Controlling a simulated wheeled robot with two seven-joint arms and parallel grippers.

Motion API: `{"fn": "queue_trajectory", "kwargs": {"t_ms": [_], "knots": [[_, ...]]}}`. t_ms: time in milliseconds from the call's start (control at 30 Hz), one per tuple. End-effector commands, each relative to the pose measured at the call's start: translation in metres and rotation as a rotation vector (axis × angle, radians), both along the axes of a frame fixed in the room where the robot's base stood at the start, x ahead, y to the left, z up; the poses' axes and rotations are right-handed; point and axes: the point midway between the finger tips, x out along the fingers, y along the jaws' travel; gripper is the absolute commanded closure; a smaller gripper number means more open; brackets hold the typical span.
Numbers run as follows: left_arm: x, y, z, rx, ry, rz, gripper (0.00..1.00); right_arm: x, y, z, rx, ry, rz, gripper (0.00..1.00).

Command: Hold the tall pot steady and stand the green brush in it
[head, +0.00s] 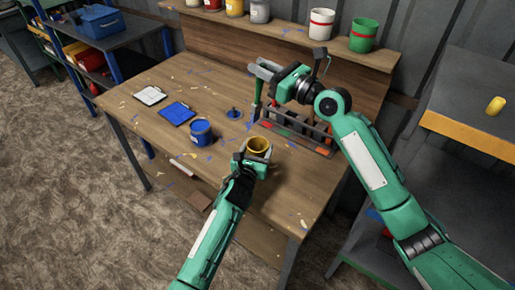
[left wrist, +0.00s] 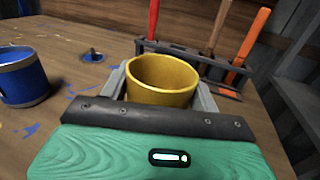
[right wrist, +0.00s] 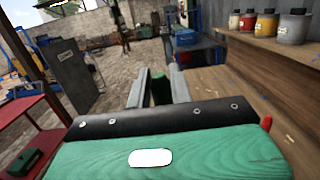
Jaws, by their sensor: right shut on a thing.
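The tall yellow pot (head: 258,145) stands on the workbench. My left gripper (head: 254,152) is around it, one finger on each side, and looks open. The left wrist view shows the pot (left wrist: 162,82) between the two grey fingers (left wrist: 162,95); whether they touch it is hard to see. My right gripper (head: 264,72) is raised above the bench behind the pot, shut on the green brush (head: 257,97). The brush hangs down roughly upright, to the far side of the pot. In the right wrist view its green end (right wrist: 160,90) shows between the fingers.
A dark tool rack (head: 298,128) with red and orange handled tools stands just right of the pot. Paint cans (head: 321,24) line the back shelf. The front bench is clear.

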Motion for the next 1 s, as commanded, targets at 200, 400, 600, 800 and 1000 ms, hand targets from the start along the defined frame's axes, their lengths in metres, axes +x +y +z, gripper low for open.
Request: {"fn": "queue_trajectory", "kwargs": {"t_ms": [200, 400, 600, 800, 1000], "knots": [[0.000, 0.000, 0.000, 0.000, 0.000, 0.000, 0.65, 0.000, 0.000, -0.001, 0.000, 0.000, 0.000, 1.00], [0.000, 0.000, 0.000, 0.000, 0.000, 0.000, 0.65, -0.006, 0.002, -0.027, -0.022, -0.010, -0.003, 1.00], [0.000, 0.000, 0.000, 0.001, 0.001, 0.000, 0.65, -0.012, 0.002, -0.048, -0.047, -0.027, -0.006, 1.00], [0.000, 0.000, 0.000, 0.001, 0.001, 0.000, 0.65, -0.012, 0.001, -0.059, -0.052, -0.030, -0.008, 1.00], [0.000, 0.000, 0.000, 0.001, 0.001, 0.000, 0.65, -0.012, 0.001, -0.075, -0.052, -0.030, -0.007, 1.00]]}}
